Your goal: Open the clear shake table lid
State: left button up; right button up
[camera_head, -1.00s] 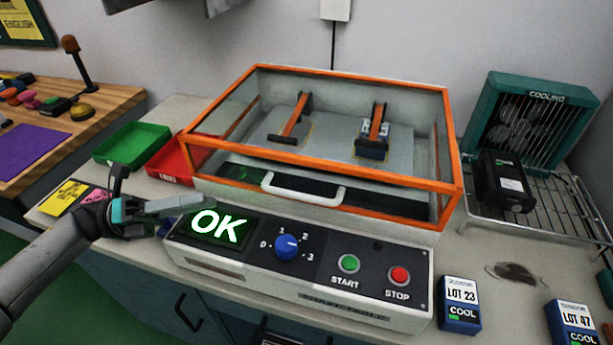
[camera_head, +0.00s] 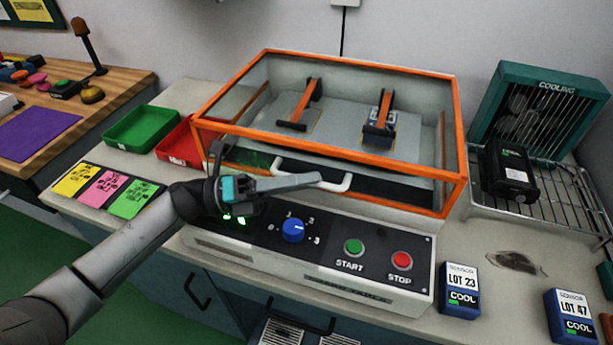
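The clear shake table lid (camera_head: 300,147) has an orange frame and is down over the shake table (camera_head: 330,262). Its white handle (camera_head: 345,184) runs along the front side. My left gripper (camera_head: 318,180) is in front of the handle, with its fingers pointing right and overlapping it in the picture. I cannot tell whether the fingers touch the handle or are apart. The fingers look close together, seen side-on, so their opening is unclear. Inside the lid are two orange-and-black clamps, and a blue-and-white block sits at the right one. My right gripper is not in view.
A blue knob (camera_head: 293,230), green start button (camera_head: 354,247) and red stop button (camera_head: 401,260) are on the front panel. Green (camera_head: 140,128) and red (camera_head: 178,143) trays stand left. A cooling rack (camera_head: 555,205) holding a black block stands right. Blue sensor blocks (camera_head: 459,291) sit front right.

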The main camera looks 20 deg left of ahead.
pick_arm(q)
jog(key=shift+d+r, duration=0.1)
jog(key=shift+d, duration=0.15)
grip_shut()
dwell(1.4)
